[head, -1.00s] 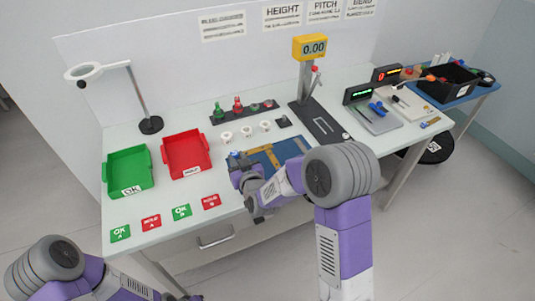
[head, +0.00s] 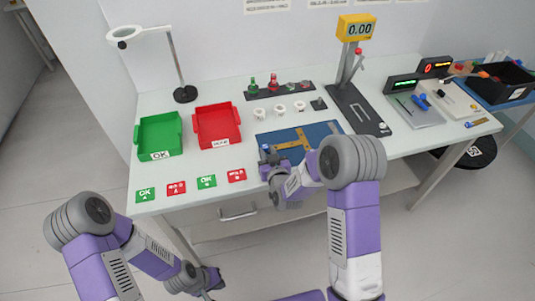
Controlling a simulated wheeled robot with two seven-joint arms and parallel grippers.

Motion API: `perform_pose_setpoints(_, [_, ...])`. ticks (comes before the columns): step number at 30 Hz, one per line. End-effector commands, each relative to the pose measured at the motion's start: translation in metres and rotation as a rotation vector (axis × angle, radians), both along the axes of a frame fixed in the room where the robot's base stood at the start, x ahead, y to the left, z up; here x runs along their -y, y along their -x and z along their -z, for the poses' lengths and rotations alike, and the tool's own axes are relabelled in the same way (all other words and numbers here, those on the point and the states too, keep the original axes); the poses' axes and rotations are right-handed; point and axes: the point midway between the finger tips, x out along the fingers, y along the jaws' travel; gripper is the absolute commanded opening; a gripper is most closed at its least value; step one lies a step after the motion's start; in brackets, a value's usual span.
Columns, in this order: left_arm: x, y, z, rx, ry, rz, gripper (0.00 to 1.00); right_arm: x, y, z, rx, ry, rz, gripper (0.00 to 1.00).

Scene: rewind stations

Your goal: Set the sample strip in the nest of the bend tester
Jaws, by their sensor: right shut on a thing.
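I cannot pick out the sample strip for sure. My left gripper (head: 213,284) is low in front of the table, away from everything; its fingers are too small to read. Two display units stand at the right of the table, one green-lit (head: 403,83) and one orange-lit (head: 437,66). I cannot tell which is the bend tester, and its nest is not distinct.
A tan tool (head: 293,146) lies on the mat. A green bin (head: 160,134) and a red bin (head: 217,125) stand left, a lamp (head: 185,94) behind them. The height gauge (head: 357,27) rises between mat and displays. A black bin (head: 504,80) stands far right.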

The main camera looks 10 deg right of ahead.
Motion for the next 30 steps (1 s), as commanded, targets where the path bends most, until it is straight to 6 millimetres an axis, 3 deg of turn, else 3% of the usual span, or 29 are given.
perform_pose_setpoints(5, [0.0, 0.0, 0.004, 0.0, 0.0, 0.0, 0.0, 0.0, 0.0, 0.003, 0.0, 0.0, -0.001, 0.0])
perform_pose_setpoints(6, [0.0, 0.0, 0.005, 0.0, 0.0, 0.0, 0.0, 0.0, 0.0, 0.004, 0.0, 0.0, -0.001, 0.28])
perform_pose_setpoints(11, [0.0, 0.0, 0.004, 0.0, 0.0, 0.0, 0.0, 0.0, 0.0, 0.002, -0.001, 0.0, -0.001, 0.52])
perform_pose_setpoints(23, [0.0, 0.0, -0.003, 0.0, 0.0, 0.0, 0.0, 0.0, 0.0, -0.003, -0.001, 0.0, -0.001, 0.52])
perform_pose_setpoints(30, [0.0, 0.0, -0.006, 0.0, 0.0, 0.0, 0.0, 0.002, 0.041, -0.01, -0.003, 0.0, -0.001, 0.52])
